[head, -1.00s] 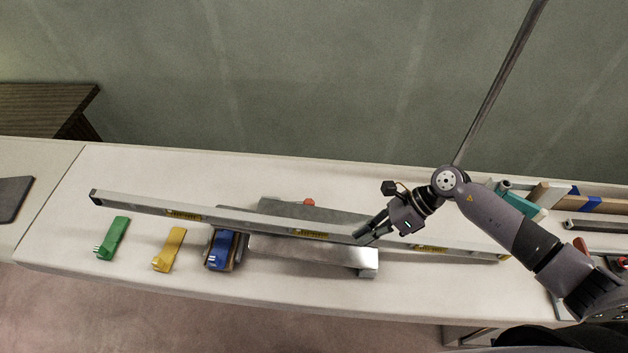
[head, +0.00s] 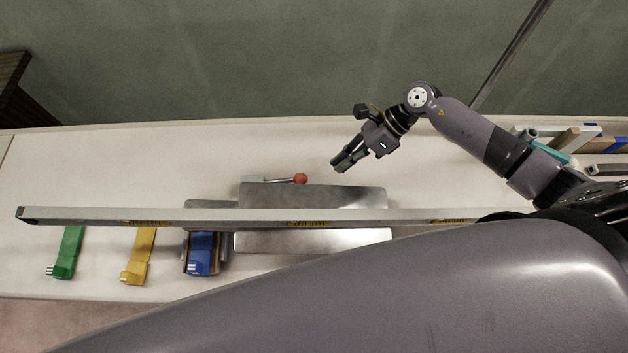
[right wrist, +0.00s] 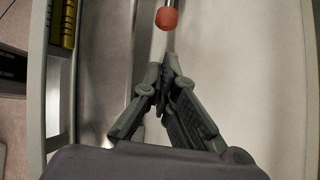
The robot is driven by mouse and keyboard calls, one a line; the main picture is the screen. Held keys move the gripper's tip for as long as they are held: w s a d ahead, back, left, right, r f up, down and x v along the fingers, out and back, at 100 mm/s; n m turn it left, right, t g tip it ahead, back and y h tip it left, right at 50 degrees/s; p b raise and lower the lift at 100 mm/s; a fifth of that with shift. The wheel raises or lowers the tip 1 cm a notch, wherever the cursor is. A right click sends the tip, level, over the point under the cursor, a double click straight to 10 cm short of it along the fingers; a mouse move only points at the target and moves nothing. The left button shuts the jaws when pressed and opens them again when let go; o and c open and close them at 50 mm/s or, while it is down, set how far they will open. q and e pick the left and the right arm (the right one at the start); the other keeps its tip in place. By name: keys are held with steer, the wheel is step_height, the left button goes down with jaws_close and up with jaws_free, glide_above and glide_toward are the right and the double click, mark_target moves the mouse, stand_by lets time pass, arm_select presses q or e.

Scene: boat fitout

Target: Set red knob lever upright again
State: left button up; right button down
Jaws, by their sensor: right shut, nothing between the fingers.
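The lever's red knob (head: 300,179) shows behind the long spirit level, at the far edge of a steel plate. Its metal rod (head: 270,180) runs left from the knob, lying low rather than upright. My right gripper (head: 340,164) is shut and empty, to the right of the knob and a little farther back, apart from it. In the right wrist view the red knob (right wrist: 167,19) is just beyond my closed fingertips (right wrist: 168,62), and the rod continues away past the top edge. My left gripper is not in view.
A long spirit level (head: 200,215) spans the steel plate (head: 310,196). A blue tool (head: 201,252), a yellow one (head: 138,256) and a green one (head: 67,252) are at the front left. The bench behind the plate is clear. Boards (head: 580,138) are at the right.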

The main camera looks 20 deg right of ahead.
steer(key=shift+a, duration=0.1)
steer(key=p+x, duration=0.2)
steer(key=x, duration=0.6)
steer(key=shift+a+f, duration=0.6)
steer(key=shift+f, duration=0.15)
